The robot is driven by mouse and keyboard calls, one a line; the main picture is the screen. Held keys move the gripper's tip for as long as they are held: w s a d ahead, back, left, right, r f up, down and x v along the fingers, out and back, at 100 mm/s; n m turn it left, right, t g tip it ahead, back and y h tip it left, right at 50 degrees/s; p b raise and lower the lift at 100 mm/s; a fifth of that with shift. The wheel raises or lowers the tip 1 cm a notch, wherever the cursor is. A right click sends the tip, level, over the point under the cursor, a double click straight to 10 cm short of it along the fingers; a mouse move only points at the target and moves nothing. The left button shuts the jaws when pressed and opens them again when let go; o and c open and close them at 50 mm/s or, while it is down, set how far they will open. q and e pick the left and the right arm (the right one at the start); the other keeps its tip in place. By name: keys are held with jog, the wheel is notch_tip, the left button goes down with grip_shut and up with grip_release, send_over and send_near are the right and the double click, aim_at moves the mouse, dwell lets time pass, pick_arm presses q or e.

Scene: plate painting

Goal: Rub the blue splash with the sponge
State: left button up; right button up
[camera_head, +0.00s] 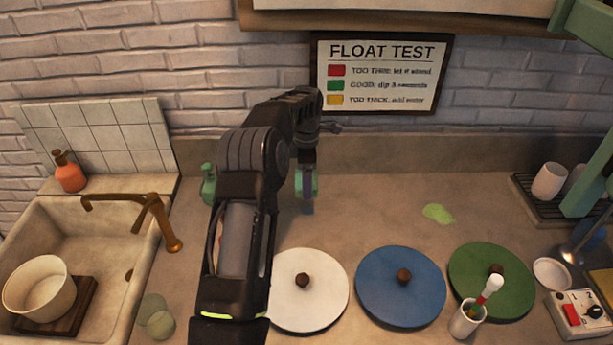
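My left gripper (306,190) points down at the counter behind the lids, left of the picture's middle. Something green and blue-grey shows at its fingertips. I cannot tell whether that is a sponge held between the fingers or the fingers themselves. I see no clear sponge elsewhere. I see no clear blue splash; a small bluish patch just below the fingertips is too small to tell. A light green splash (438,213) lies on the counter to the right, apart from the gripper. My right gripper is not in view.
White (318,306), blue (384,305) and green (510,305) round lids lie along the front. A cup with a brush (468,320) stands by the green lid. A sink (105,235) and brass tap (160,215) are left. A drying rack (530,198) is right. The back counter is mostly clear.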

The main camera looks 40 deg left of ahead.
pick_arm(q)
jog(key=b, duration=0.4)
send_over(307, 206)
jog(key=shift+w+a+f, duration=0.1)
jog(key=shift+a+f, duration=0.05)
jog(key=shift+f, duration=1.4)
jog(key=shift+a+f, duration=0.1)
jog(key=shift+f, duration=1.4)
jog(key=shift+f+b, duration=0.5)
jog(key=shift+f, duration=0.55)
jog(key=shift+d, duration=0.15)
